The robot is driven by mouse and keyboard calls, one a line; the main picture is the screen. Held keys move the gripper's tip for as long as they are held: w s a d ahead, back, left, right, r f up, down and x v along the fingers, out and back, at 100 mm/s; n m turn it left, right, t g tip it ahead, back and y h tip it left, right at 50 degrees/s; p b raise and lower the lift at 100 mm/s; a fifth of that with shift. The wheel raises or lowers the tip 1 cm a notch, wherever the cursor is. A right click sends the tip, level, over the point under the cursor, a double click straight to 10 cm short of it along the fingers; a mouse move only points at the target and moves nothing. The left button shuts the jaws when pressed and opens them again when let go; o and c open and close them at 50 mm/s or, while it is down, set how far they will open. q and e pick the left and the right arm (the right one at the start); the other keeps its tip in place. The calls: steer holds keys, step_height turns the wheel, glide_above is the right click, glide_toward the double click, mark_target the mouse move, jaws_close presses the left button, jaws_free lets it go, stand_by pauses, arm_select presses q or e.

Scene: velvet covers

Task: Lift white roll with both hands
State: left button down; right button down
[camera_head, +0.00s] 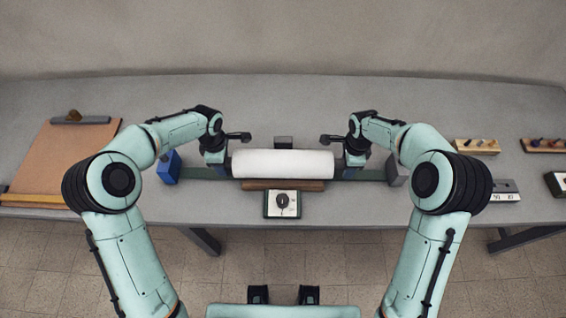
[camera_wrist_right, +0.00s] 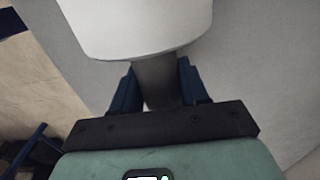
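The white roll (camera_head: 283,163) lies level, left to right, at the middle of the table's front part. My left gripper (camera_head: 217,164) is at its left end; the head view does not show whether those fingers are open or shut. My right gripper (camera_head: 352,164) is at its right end. In the right wrist view, the pale end of the roll (camera_wrist_right: 140,25) is at the top, with a grey end piece below it. The blue fingers of my right gripper (camera_wrist_right: 157,80) lie on both sides of this piece, with no clear gap.
A brown bar (camera_head: 283,185) and a small panel with a dark knob (camera_head: 282,204) are in front of the roll. A grey block (camera_head: 284,142) stands behind it. A blue block (camera_head: 168,167) and a clipboard (camera_head: 62,157) are left. The table's back strip is clear.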

arm_select(q)
steer(key=shift+w+r, duration=0.1)
steer(key=shift+r, duration=0.05)
arm_select(e)
steer(key=shift+w+r, duration=0.15)
steer(key=shift+r, duration=0.05)
